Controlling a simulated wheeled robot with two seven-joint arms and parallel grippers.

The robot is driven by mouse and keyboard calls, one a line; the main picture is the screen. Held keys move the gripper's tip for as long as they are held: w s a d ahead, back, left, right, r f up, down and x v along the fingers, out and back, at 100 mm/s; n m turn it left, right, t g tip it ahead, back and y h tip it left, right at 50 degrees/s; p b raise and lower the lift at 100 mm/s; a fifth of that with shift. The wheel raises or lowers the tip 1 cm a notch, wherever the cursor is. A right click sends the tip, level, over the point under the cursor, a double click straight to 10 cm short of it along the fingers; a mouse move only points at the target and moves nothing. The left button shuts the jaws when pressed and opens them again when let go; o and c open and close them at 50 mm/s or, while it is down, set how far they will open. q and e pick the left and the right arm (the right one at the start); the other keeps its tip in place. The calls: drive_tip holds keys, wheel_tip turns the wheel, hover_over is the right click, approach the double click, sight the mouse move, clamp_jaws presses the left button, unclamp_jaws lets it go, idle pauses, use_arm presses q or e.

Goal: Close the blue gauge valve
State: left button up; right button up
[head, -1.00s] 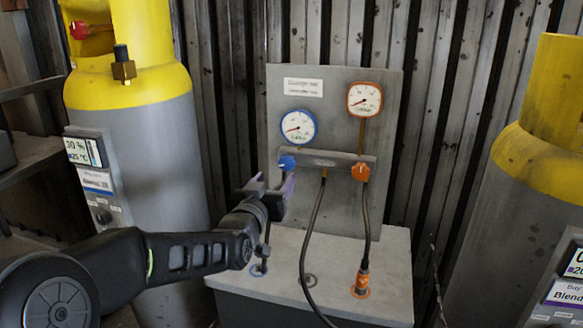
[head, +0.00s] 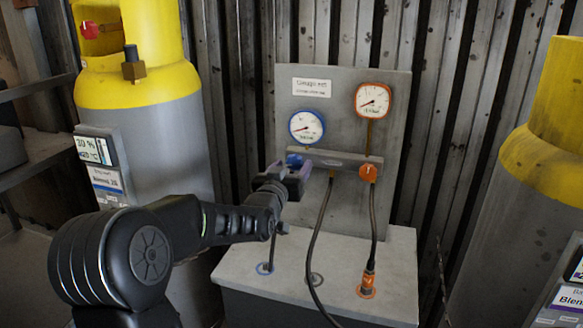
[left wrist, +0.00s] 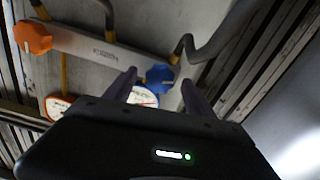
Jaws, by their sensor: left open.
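The blue gauge valve (head: 294,159) is a blue knob at the left end of the grey manifold bar, below the blue-rimmed gauge (head: 307,127). My left gripper (head: 297,172) is at the knob and partly hides it in the head view. In the left wrist view the blue knob (left wrist: 160,77) shows beyond and between the two open fingers (left wrist: 158,88). I cannot tell whether the fingers touch it. My right gripper is not in view.
An orange knob (head: 369,172) sits at the right end of the manifold bar (head: 335,160), below an orange-rimmed gauge (head: 373,100). Dark hoses run down to the grey bench top (head: 330,283). Yellow-topped grey cylinders stand at the left (head: 155,130) and right (head: 520,210).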

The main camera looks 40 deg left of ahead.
use_arm(q)
drive_tip(key=c, duration=1.4)
drive_tip(key=shift+o, duration=0.2)
